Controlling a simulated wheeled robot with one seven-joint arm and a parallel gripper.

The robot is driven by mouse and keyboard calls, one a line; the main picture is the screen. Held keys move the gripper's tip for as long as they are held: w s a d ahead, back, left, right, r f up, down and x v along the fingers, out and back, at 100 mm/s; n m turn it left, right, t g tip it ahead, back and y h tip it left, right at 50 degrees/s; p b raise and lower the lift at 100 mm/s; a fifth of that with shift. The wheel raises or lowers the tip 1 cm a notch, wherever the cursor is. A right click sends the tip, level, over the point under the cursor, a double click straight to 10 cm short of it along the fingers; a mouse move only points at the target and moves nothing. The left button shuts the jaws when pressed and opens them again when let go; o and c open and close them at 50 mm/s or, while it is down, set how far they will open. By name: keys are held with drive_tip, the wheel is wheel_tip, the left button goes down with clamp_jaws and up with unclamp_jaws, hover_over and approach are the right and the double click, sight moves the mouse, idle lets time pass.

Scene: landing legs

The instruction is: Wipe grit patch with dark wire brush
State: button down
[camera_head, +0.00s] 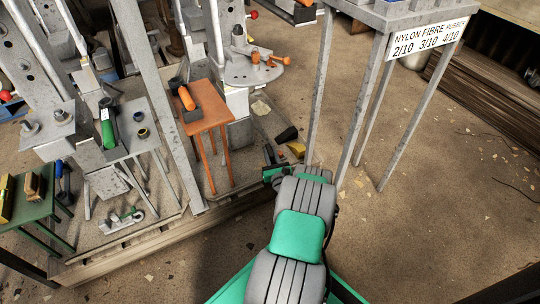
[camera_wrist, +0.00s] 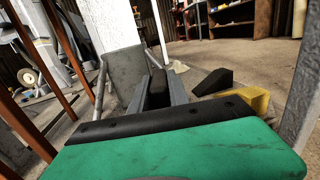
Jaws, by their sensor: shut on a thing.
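My gripper (camera_head: 271,168) is low at the edge of the wooden-rimmed pad, beside the rusty floor. In the wrist view its grey fingers (camera_wrist: 160,91) are shut on a dark, narrow thing (camera_wrist: 158,88). This looks like the dark wire brush, but the fingers hide most of it, and its bristles do not show. A black wedge (camera_head: 287,134) and a yellow block (camera_head: 297,149) lie just beyond the gripper. They also show in the wrist view as the wedge (camera_wrist: 213,81) and the block (camera_wrist: 246,98). I cannot pick out the grit patch for certain.
An orange stand (camera_head: 208,121) with an orange-handled tool (camera_head: 186,98) is left of the gripper. A grey stand (camera_head: 140,140) and a green table (camera_head: 30,208) are farther left. A tall grey table (camera_head: 378,18) with a sign stands right. Open floor (camera_head: 420,220) lies at right.

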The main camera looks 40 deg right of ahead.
drive_tip(key=shift+r, duration=0.1)
drive_tip(key=shift+r+p, duration=1.05)
drive_tip(key=shift+r, duration=0.5)
drive_tip(key=shift+f, duration=0.1)
